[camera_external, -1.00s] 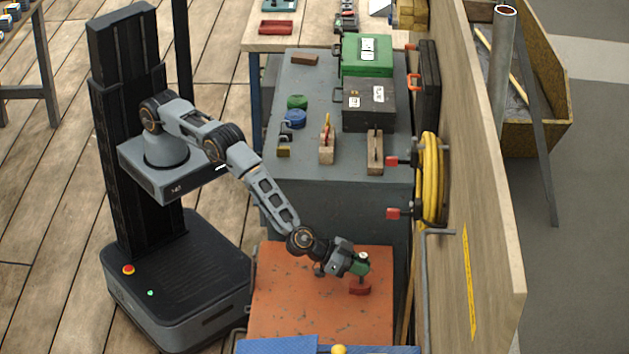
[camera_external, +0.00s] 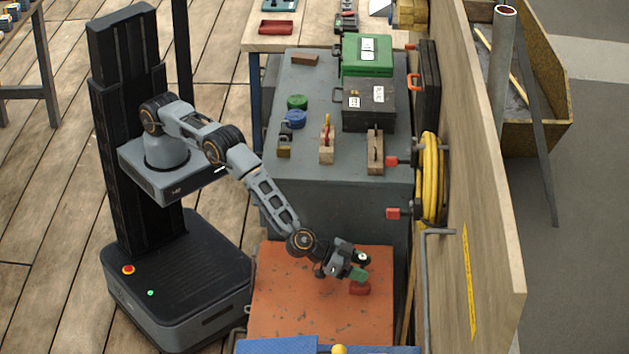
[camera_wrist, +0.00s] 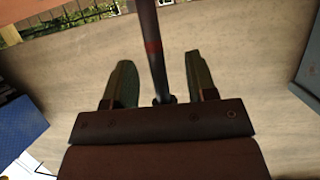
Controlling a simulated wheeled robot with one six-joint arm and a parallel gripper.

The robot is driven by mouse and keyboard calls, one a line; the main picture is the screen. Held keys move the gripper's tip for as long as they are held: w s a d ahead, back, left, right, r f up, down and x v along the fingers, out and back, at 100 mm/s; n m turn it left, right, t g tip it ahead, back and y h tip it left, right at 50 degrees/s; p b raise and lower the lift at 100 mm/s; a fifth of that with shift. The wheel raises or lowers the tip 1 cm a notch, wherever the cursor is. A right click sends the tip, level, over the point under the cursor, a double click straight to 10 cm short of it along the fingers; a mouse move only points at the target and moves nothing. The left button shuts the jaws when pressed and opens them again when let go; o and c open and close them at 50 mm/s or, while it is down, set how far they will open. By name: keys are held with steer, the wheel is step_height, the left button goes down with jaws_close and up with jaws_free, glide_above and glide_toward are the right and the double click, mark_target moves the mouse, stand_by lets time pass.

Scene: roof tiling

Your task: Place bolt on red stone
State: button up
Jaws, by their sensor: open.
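The red stone (camera_external: 360,288) lies on the orange worktop, just below my gripper. My gripper (camera_external: 361,266) is open, its green-tipped fingers apart above the stone. A pale round spot, perhaps the bolt's head, shows by the far finger; the rest of the bolt cannot be made out there. In the wrist view, my open gripper (camera_wrist: 160,80) has a dark rod (camera_wrist: 152,50) with a red band between its fingers. I cannot tell whether that rod is the bolt, or whether it touches the fingers.
The orange worktop (camera_external: 285,300) is bare to the left of the stone. A blue item (camera_external: 285,346) lies along its front edge. A wooden panel (camera_external: 480,200) stands close on the right, with a bent pipe (camera_external: 426,270) before it. A grey cabinet (camera_external: 340,200) stands behind.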

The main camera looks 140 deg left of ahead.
steer(key=shift+r, duration=0.1)
steer(key=shift+r+p, duration=0.25)
steer(key=shift+p, duration=0.1)
steer(key=shift+s+d+r, duration=0.15)
steer(key=s+d+r+m+h, duration=0.3)
steer(key=s+d+r+h, duration=0.2)
steer(key=s+d+r, duration=0.5)
steer(key=s+d+r+m+h, duration=0.2)
steer(key=s+d+r+h, duration=0.35)
steer(key=r, duration=0.55)
steer(key=s+a+r+m+g+y, duration=0.1)
steer(key=s+g, duration=0.6)
steer(key=s, duration=2.6)
steer(key=shift+a+m+y+p, duration=0.4)
steer(key=shift+m+y, duration=0.05)
steer(key=shift+m, duration=0.55)
